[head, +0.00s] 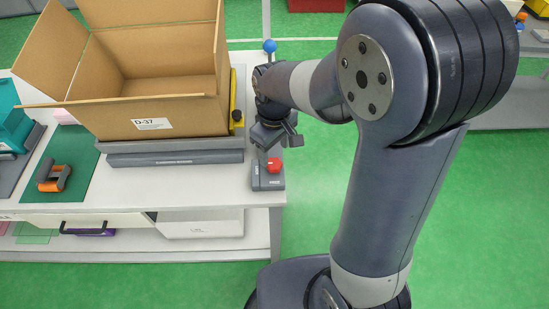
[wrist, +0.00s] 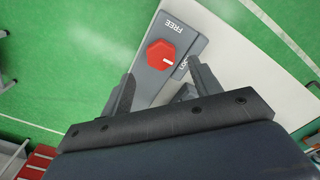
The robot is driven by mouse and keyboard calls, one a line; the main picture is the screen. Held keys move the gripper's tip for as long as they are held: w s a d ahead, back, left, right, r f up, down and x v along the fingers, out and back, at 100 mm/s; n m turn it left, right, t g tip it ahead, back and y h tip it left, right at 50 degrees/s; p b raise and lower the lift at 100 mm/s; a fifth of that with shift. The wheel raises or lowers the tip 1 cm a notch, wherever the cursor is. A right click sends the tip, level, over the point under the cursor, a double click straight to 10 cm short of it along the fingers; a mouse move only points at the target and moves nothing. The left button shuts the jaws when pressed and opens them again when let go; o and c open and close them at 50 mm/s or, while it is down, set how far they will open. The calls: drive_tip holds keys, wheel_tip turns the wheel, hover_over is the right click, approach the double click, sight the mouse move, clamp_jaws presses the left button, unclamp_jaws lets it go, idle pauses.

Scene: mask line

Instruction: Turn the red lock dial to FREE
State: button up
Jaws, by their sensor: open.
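The red lock dial (wrist: 160,52) is a six-sided knob on a grey base plate (wrist: 186,45) in the wrist view. A short white mark on it points right, towards a second label that is partly hidden by a finger. The FREE label (wrist: 173,24) is printed on the plate above the dial. In the head view the red dial (head: 273,165) sits on its grey block (head: 268,183) at the table's right front corner. My gripper (wrist: 162,72) is open, its fingers on either side of the dial's near side. In the head view my gripper (head: 276,140) is just above the dial.
An open cardboard box (head: 185,122) stands on a grey platform (head: 175,158) left of the dial. A blue ball knob (head: 270,46) rises behind my wrist. An orange-and-grey tool (head: 52,176) lies on a green mat (head: 78,150). Open green floor lies right of the table.

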sight(274, 163)
wheel_tip(274, 163, down, 5)
drive_tip(key=shift+s, duration=0.1)
idle(0.3)
drive_tip(key=c, duration=1)
